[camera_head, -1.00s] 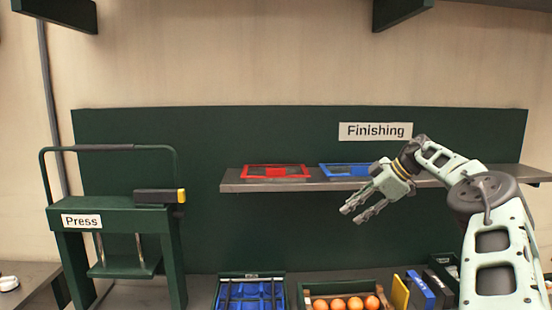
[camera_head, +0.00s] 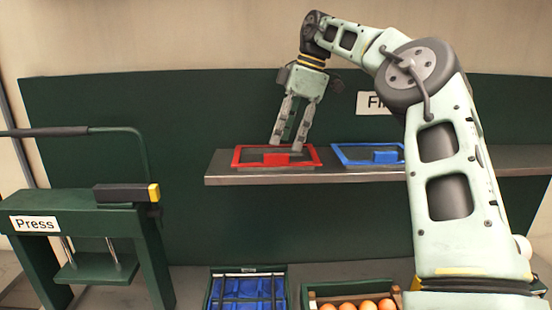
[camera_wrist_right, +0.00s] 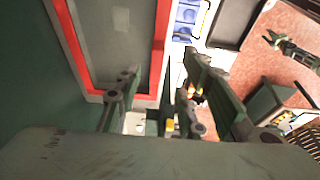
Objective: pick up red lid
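The red lid (camera_head: 238,157), a flat frame with a raised red block, lies on the grey shelf (camera_head: 330,175). My right gripper (camera_head: 286,148) points down over the lid, its two fingers apart, with the tips close to the red block. In the right wrist view the open fingers (camera_wrist_right: 157,72) show near a red edge of the lid (camera_wrist_right: 161,40). I see nothing held, and cannot tell whether the fingers touch the lid. A small gripper-like shape, probably my left gripper (camera_wrist_right: 284,46), shows at the right of the wrist view; its state is unclear.
A blue lid (camera_head: 384,157) lies right of the red one on the shelf, partly behind my right arm. The press (camera_head: 75,226) stands at the left.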

